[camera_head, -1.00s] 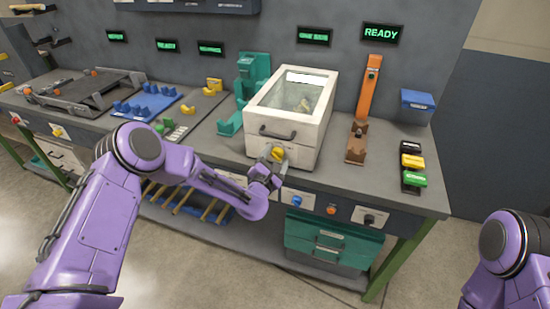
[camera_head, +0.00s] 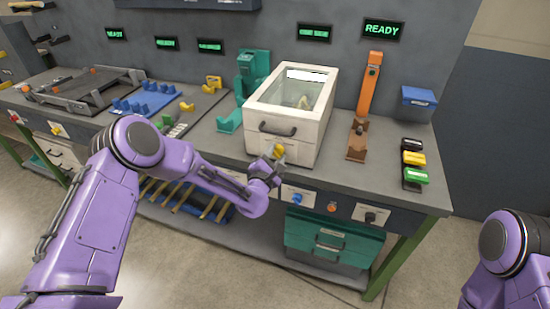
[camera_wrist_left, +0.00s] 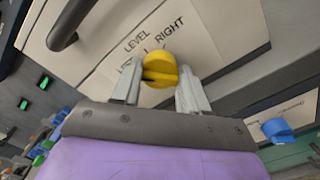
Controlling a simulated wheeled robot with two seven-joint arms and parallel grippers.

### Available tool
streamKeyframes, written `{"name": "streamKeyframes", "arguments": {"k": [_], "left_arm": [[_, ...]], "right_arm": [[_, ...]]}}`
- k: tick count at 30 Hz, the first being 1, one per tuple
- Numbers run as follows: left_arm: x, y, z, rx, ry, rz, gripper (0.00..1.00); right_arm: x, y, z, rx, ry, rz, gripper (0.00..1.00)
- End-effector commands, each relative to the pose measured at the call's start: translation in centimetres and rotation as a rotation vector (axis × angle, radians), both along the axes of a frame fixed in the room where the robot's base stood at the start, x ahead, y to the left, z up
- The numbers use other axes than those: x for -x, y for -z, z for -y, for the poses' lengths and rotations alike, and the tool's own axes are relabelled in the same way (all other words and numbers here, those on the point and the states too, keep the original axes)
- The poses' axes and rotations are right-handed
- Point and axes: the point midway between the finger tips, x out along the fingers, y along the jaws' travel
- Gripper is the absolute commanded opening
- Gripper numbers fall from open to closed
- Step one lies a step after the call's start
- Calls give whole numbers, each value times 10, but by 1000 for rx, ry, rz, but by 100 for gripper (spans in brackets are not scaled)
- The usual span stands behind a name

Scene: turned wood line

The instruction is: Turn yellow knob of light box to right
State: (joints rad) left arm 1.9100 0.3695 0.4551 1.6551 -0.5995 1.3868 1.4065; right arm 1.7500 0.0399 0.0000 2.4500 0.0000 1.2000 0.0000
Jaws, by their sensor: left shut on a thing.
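The light box (camera_head: 307,110) is a white box with a glass top, standing on the bench. Its yellow knob (camera_head: 279,150) is on the lower front face, partly hidden by my left gripper (camera_head: 275,157) in the head view. In the left wrist view, the yellow knob (camera_wrist_left: 160,69) sits between the two fingers of my left gripper (camera_wrist_left: 160,85), which is shut on it. The words LEVEL and RIGHT are printed beside the knob. My right arm shows at the lower right, but its gripper is out of view.
A blue knob (camera_head: 296,199) and an orange button (camera_head: 332,207) are on the bench front below the box. A dark handle (camera_head: 278,129) is on the box front above the yellow knob. An orange stand (camera_head: 370,85) and coloured blocks (camera_head: 414,159) are to the right.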

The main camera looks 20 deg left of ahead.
Motion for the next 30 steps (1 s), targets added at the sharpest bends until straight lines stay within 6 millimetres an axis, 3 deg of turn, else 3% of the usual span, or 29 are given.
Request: {"name": "streamKeyframes", "arguments": {"k": [30], "left_arm": [[0, 3, 1, -510, 2, 16, 13]], "right_arm": [[0, 36, 0, 0, 0, 0, 43]]}}
